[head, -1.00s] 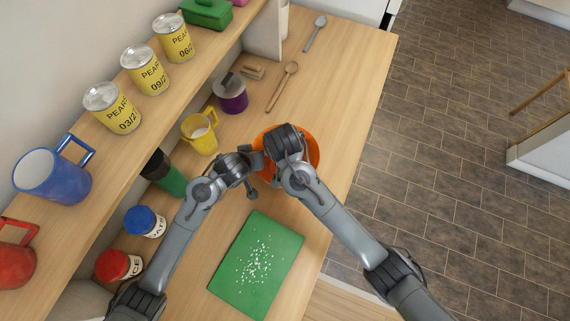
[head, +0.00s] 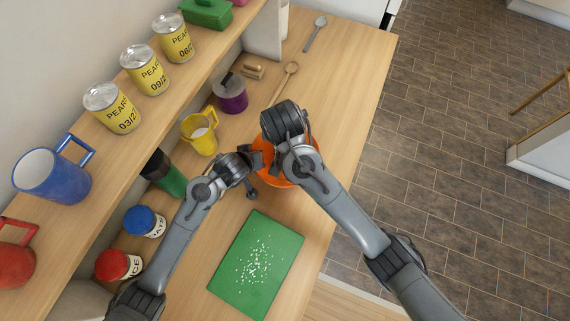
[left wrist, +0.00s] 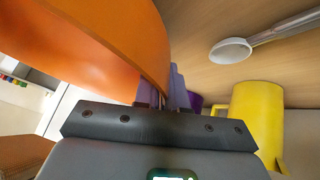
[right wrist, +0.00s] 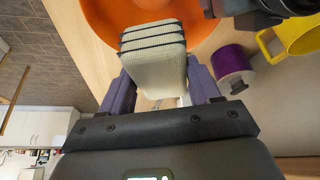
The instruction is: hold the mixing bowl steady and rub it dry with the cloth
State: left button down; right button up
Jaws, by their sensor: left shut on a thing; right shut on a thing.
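The orange mixing bowl (head: 268,165) stands on the wooden counter, partly hidden by my arms in the head view. My left gripper (head: 252,160) is at the bowl's left side. In the left wrist view its fingers (left wrist: 165,92) are shut on the orange bowl's rim (left wrist: 150,50). My right gripper (head: 285,150) is over the bowl. In the right wrist view its fingers (right wrist: 160,85) are shut on a folded, pale ribbed cloth (right wrist: 153,55), which is over the inside of the orange bowl (right wrist: 105,15). Whether the cloth touches the bowl is hard to tell.
A yellow mug (head: 200,135), a purple jar (head: 230,95) and a wooden spoon (head: 285,80) lie beyond the bowl. A green cutting board (head: 255,263) with white bits lies in front. Cans (head: 145,70) stand on the raised shelf at left. The counter's right strip is clear.

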pick_arm(q)
jog(key=shift+a+f, duration=0.2)
jog(key=shift+f, duration=0.05)
jog(key=c, duration=1.2)
grip_release()
jog(key=shift+s, duration=0.1)
pick_arm(e)
jog(key=shift+a, duration=0.1)
pick_arm(q)
jog(key=shift+o, duration=0.4)
jog(key=shift+d+r, duration=0.1)
jog(key=shift+r, duration=0.05)
